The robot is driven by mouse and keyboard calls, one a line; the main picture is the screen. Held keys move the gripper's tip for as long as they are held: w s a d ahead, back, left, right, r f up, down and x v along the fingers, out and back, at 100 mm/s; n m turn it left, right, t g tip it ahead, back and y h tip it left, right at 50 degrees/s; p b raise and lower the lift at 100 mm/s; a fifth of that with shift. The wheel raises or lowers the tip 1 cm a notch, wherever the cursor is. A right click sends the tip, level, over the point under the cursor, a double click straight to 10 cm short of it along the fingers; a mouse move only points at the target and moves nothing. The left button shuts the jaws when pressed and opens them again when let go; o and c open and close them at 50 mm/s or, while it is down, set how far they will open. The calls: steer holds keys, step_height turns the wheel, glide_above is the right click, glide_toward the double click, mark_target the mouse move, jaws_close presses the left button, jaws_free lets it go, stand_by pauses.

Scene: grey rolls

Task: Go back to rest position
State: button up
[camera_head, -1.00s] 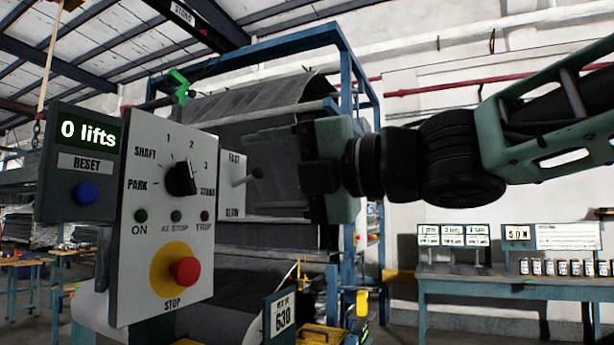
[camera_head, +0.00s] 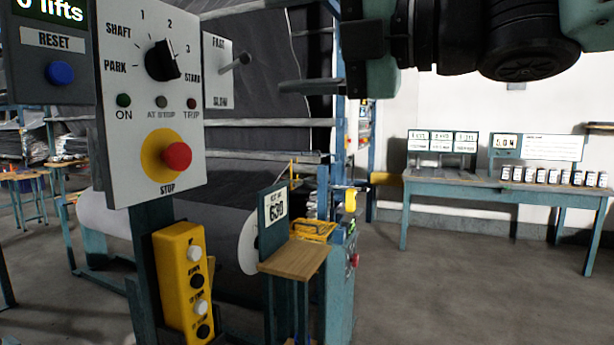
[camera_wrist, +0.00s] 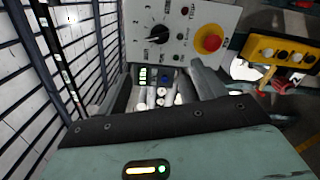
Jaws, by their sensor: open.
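My gripper (camera_head: 305,90) is at the upper middle of the head view, right of the control panel (camera_head: 125,145). It is open, and I see nothing between its fingers. The wrist view shows my gripper (camera_wrist: 165,85) with the panel beyond it. The panel bears a black rotary knob (camera_head: 162,60), a red stop button (camera_head: 176,156) on a yellow disc, and small lamps. A lever (camera_head: 235,63) stands out from the FAST/SLOW plate beside the panel. My gripper looks apart from the lever. Part of my arm is cut off by the top edge.
A yellow button box (camera_head: 182,285) hangs below the panel. A small wooden-topped stand (camera_head: 296,258) stands near a big roll (camera_head: 165,230). A blue-green workbench (camera_head: 500,182) with several small containers is at the right. Floor between is clear.

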steer(key=w+d+f+m+t+h, duration=0.1)
steer(key=d+f+m+h, duration=0.15)
steer(key=f+m, duration=0.4)
steer(key=w+d+f+m+t+h+p, duration=0.1)
steer(key=w+f+m+h, duration=0.1)
steer(key=f+m+h, duration=0.45)
steer(key=w+d+f+m+t+h, duration=0.15)
steer(key=f+m, duration=0.25)
steer(key=f, duration=0.4)
steer(key=s+d+f+m+g+h, duration=0.2)
steer(key=s+d+f+m+g, duration=0.3)
steer(key=s+f, duration=0.4)
steer(key=s+d+f+m+g+h, duration=0.3)
steer(key=s+d+f+m+g, duration=0.2)
steer(key=s+f, duration=0.5)
steer(key=shift+s+d+m+p, duration=0.3)
steer(key=shift+s+d+p, duration=0.1)
steer(key=shift+s, duration=0.15)
steer(key=shift+a+r+g+h, duration=0.1)
steer(key=shift+g+h, duration=0.15)
